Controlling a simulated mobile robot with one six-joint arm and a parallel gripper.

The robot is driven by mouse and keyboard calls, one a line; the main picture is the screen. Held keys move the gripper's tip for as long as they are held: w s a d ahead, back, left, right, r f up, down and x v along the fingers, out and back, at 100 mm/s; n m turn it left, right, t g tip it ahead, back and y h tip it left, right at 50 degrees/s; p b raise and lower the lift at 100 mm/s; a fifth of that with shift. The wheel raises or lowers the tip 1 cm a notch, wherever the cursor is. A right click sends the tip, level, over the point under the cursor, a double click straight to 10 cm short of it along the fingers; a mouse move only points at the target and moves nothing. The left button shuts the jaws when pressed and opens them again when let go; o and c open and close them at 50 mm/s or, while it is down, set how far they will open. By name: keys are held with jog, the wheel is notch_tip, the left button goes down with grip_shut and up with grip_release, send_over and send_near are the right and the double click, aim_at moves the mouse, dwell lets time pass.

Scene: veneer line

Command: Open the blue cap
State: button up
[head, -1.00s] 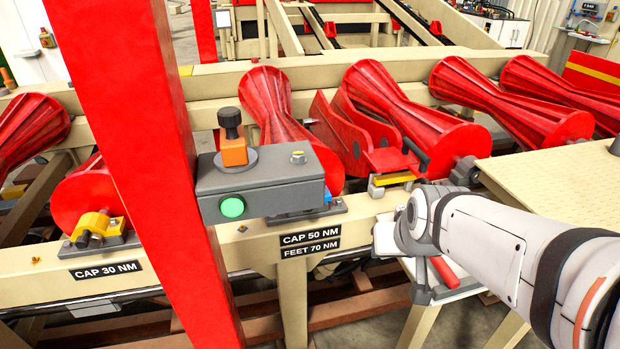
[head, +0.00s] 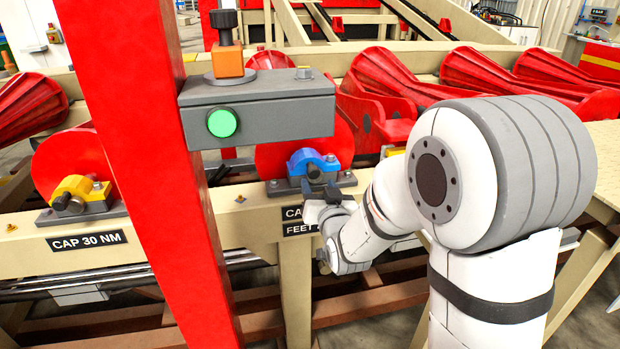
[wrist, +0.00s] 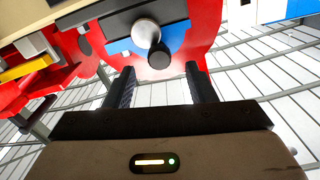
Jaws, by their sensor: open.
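The blue cap (head: 306,160) sits on a grey bearing block (head: 347,180) at the end of a red roller (head: 343,140), on the beige beam. The cap is partly seen there as blue patches (wrist: 178,35). My gripper (wrist: 163,82) is open and empty, its two dark fingers pointing toward the cap and shaft end. In the head view my gripper (head: 326,196) is just below and in front of the cap, over the beam label.
A red post (head: 140,150) crosses the left side. A grey box (head: 265,105) with a green light and an orange-based knob hangs above the blue cap. A yellow cap (head: 75,188) sits to the left, over a "CAP 30 NM" label (head: 87,242).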

aim_at(314, 175)
jog(key=x, duration=0.6)
jog(key=shift+w, duration=0.25)
